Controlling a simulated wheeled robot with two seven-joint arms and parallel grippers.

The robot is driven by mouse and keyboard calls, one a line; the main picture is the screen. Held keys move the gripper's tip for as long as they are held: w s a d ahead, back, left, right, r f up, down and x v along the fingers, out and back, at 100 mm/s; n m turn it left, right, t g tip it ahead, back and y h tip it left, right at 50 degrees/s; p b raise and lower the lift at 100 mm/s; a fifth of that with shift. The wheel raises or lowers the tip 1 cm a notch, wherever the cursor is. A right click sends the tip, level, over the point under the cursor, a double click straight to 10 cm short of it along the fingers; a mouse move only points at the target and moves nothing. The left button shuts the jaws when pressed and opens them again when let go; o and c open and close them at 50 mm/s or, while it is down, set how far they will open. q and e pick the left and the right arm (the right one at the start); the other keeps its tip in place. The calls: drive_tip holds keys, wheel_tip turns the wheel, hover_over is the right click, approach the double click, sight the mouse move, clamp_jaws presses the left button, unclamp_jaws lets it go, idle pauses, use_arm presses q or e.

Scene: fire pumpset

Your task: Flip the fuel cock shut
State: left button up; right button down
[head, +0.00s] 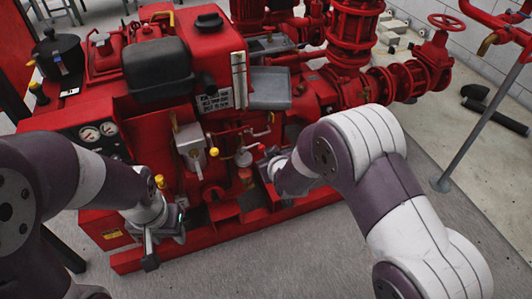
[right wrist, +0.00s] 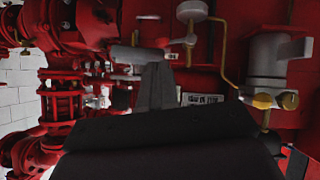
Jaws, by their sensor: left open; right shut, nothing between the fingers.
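A small fitting that looks like the fuel cock (right wrist: 186,40), with a pale lever and a red end, shows at the top of the right wrist view, beside a pale bowl (right wrist: 192,10) and a thin brass pipe (right wrist: 219,62). The bowl (head: 243,158) also shows in the head view, low on the red engine. Whether the lever is open or shut I cannot tell. My right gripper (right wrist: 155,80) is shut and empty, its fingertips close to the fitting; contact is unclear. In the head view it is mostly hidden. My left gripper (head: 160,248) is open and empty in front of the base frame.
The red pumpset stands behind both grippers. A grey housing with a yellow knob (head: 213,152) sits left of the bowl. Gauges (head: 98,132) are at the left. Red pipes and a handwheel (head: 447,22) are at the right. Floor in front is clear.

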drive_tip(key=p+v, duration=0.1)
drive_tip(key=v, duration=0.2)
drive_tip(key=d+v, duration=0.1)
drive_tip(key=v, duration=0.1)
drive_tip(key=shift+s+d+r+p, duration=0.15)
drive_tip(key=shift+s+p, duration=0.05)
drive_tip(key=shift+p, duration=0.15)
